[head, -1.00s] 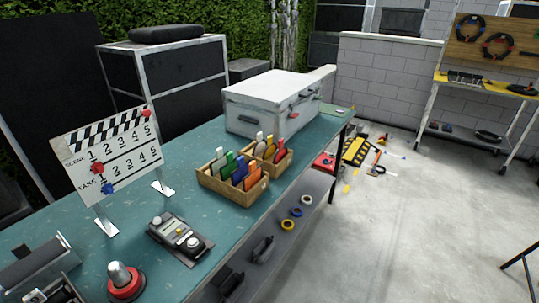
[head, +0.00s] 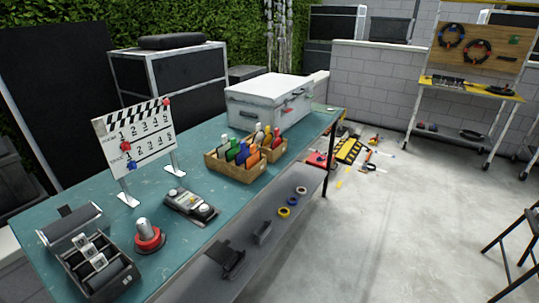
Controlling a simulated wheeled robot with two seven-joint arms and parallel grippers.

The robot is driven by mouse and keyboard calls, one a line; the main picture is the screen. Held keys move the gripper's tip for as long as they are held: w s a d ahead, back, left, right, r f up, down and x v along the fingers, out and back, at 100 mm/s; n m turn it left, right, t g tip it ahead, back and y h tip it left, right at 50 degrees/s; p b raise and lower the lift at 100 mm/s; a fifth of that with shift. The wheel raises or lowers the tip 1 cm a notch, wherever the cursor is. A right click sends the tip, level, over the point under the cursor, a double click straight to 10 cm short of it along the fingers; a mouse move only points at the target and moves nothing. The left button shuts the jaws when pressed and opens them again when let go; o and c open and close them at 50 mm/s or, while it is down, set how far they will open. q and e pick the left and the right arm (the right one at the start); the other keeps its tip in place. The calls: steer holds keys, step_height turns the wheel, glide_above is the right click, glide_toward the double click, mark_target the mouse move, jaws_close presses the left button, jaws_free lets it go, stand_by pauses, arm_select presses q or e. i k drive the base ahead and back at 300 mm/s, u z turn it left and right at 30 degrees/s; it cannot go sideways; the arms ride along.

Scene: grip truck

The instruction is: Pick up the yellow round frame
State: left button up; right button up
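A small yellow ring (head: 284,212) lies on the grey lower shelf (head: 262,250) under the green table. It is the only yellow round thing I can make out, and it is small in the view. A blue ring (head: 293,201) and a pale ring (head: 301,190) lie in a row behind it. Neither of my grippers shows in the head view.
The green table (head: 215,130) carries a clapperboard (head: 135,140), a white case (head: 262,100), wooden trays with coloured cards (head: 236,172), a red-based button (head: 148,237) and a dark compartment box (head: 95,265). Open concrete floor (head: 390,225) lies right of it. A folding stand (head: 515,250) is at the right edge.

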mark_target(268, 137)
steer(key=u, duration=0.05)
steer(key=k, duration=0.6)
steer(key=z, duration=1)
steer(key=i, duration=0.75)
steer(key=z, duration=0.85)
steer(key=i, duration=0.9)
steer(key=u, duration=0.65)
steer(key=i, duration=0.85)
steer(key=u, duration=1.1)
steer(key=i, duration=0.2)
steer(key=u, duration=0.1)
